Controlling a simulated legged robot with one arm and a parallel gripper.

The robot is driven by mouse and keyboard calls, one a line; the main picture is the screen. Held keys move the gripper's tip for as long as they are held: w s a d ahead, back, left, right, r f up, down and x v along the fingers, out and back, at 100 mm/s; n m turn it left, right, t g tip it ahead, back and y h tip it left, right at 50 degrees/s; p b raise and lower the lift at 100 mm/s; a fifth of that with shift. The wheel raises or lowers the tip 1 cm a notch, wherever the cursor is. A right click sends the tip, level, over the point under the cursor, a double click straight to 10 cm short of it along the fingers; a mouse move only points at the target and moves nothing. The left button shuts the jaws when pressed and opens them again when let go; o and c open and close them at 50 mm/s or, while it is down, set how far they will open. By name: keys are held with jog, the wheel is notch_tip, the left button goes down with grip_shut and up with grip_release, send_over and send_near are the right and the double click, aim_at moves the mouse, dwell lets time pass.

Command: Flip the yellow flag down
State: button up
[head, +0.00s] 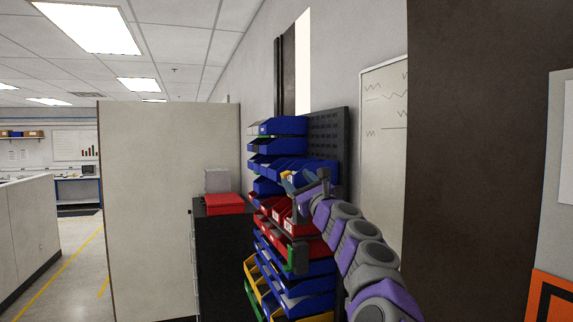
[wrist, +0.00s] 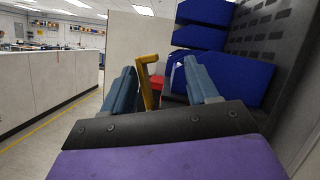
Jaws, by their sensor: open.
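In the head view only a small yellow patch (head: 287,175) shows beside the gripper, mostly hidden. My gripper (wrist: 160,66) is open, with its blue-grey fingers apart and nothing clamped. In the head view my gripper (head: 298,184) is in front of the bin rack. The flag's base is hidden behind the gripper body.
A rack of blue bins (head: 280,125) and red bins (head: 275,208) stands around the gripper, against a dark perforated panel (head: 328,130). A black cabinet with a red box (head: 224,204) is to the left. A beige partition (head: 170,190) stands behind. The aisle at far left is clear.

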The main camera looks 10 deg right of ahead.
aim_at(288, 174)
jog(key=w+a+r+p, duration=0.2)
jog(key=p, duration=0.1)
jog(key=shift+a, duration=0.3)
jog(key=w, duration=0.1)
jog(key=p, duration=0.1)
jog(key=w+a, duration=0.1)
jog(key=shift+w+a+f, duration=0.1)
jog(key=shift+w+f, duration=0.2)
jog(key=shift+w+r+p, duration=0.15)
jog(key=shift+p, duration=0.45)
jog(key=shift+d+r+p, duration=0.35)
jog(key=shift+d+p, duration=0.25)
jog(key=shift+d, duration=0.05)
jog(key=shift+w+a+f, duration=0.1)
jog(key=shift+w, duration=0.15)
jog(key=shift+a, duration=0.5)
jog(key=shift+c, duration=0.8)
jog(key=shift+d, duration=0.15)
grip_shut()
